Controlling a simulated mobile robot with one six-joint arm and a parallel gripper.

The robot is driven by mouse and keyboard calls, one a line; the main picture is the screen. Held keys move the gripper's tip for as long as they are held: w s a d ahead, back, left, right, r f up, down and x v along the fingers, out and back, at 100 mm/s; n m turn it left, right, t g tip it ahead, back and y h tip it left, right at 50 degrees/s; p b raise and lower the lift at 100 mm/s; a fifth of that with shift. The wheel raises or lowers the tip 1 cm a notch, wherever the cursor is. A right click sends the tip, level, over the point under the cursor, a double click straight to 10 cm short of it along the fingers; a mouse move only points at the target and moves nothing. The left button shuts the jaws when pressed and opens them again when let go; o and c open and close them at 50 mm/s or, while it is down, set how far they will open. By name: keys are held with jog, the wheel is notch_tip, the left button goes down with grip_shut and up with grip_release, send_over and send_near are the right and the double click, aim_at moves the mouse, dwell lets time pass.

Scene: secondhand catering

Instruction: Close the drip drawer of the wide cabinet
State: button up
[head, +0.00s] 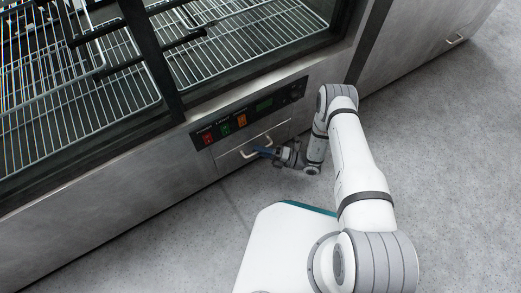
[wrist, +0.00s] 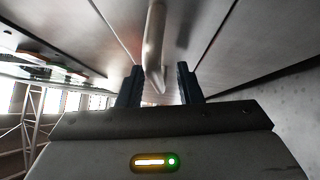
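The wide cabinet (head: 95,205) is a grey metal display case with wire shelves behind glass. Its drip drawer (head: 230,162) is a low metal front below the control panel. I cannot tell from these views how far it stands out. The pale bar handle (head: 245,155) is partly hidden by my gripper (head: 267,152). In the wrist view, the handle (wrist: 154,45) reaches between the two dark fingers of my gripper (wrist: 159,84). The fingers are apart, with a gap on both sides of the handle. The drawer front (wrist: 185,30) shows behind, between two seams.
The control panel (head: 250,112) with lit switches sits just above the drawer. The grey floor (head: 450,130) to the right is clear.

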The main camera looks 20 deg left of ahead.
jog(key=d+p, duration=0.1)
jog(key=d, duration=0.6)
jog(key=shift+w+f, duration=0.35)
jog(key=shift+f, duration=0.05)
jog(key=shift+s, duration=0.1)
